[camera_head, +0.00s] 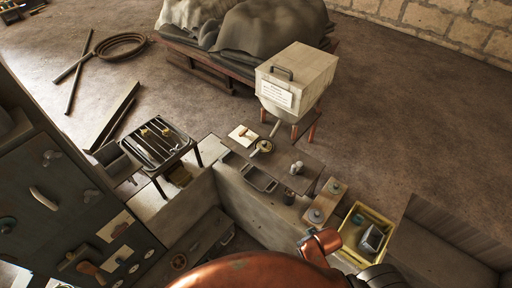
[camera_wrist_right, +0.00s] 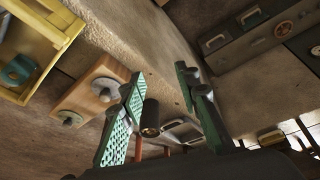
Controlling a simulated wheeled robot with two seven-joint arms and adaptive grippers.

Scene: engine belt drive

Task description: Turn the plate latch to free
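I cannot tell for certain which part is the plate latch. A dark upright panel (camera_head: 70,190) at the left of the head view carries a pale curved handle (camera_head: 43,199), a small knob (camera_head: 52,155) and an orange-brown handle (camera_head: 92,271). My right gripper (camera_wrist_right: 160,75) shows in the right wrist view, its two green-padded fingers spread apart with nothing visibly held. A dark cylinder (camera_wrist_right: 150,118) shows between the fingers, seemingly beyond them. My left gripper is in neither view.
A wooden block with metal discs (camera_wrist_right: 95,90) lies beside a yellow tray (camera_wrist_right: 45,40); the tray also shows in the head view (camera_head: 386,222). My copper-coloured arm covers the bottom centre.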

